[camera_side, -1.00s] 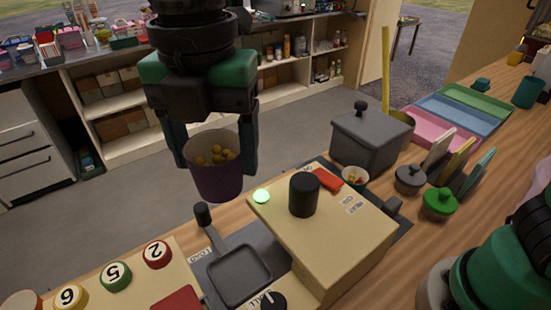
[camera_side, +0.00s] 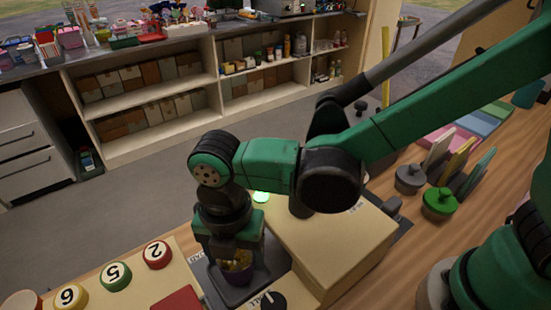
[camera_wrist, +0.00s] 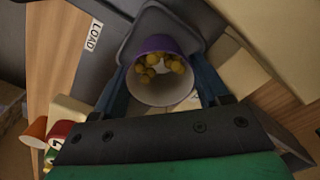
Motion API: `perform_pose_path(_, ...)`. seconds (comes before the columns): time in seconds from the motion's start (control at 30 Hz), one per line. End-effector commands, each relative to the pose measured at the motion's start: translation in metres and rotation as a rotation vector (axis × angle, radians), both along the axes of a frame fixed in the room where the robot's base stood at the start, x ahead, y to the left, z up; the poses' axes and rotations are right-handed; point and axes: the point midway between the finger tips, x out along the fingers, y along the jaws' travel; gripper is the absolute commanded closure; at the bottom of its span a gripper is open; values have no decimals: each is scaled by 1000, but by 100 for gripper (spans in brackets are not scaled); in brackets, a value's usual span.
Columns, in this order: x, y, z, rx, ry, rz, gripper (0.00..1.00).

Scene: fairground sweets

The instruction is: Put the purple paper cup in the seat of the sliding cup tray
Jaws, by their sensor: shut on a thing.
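The purple paper cup (camera_side: 236,292) holds several yellow balls and is upright at the sliding cup tray in the side view. My gripper (camera_side: 237,262) is shut on the cup from above. In the wrist view the cup (camera_wrist: 161,44) stands between the two fingers of my gripper (camera_wrist: 163,88), over the dark grey tray (camera_wrist: 124,57). The tray is mostly hidden by my gripper and the cup in the side view. Whether the cup's base touches the tray seat cannot be told.
A cream machine box (camera_side: 325,245) with a lit green lamp (camera_side: 261,197) stands right of the tray. A dial (camera_side: 270,302) is close by the cup. Numbered buttons (camera_side: 116,277) lie to the left. A LOAD label (camera_wrist: 93,35) shows beside the tray.

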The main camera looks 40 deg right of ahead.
Motion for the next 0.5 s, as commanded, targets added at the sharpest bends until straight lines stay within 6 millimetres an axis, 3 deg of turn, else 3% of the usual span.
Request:
perform_pose_path(0.1,0,0,-10,0,0,0,81)
perform_pose_path(0.47,0,0,-13,0,0,0,81)
perform_pose_path(0.5,0,0,-13,0,0,0,26)
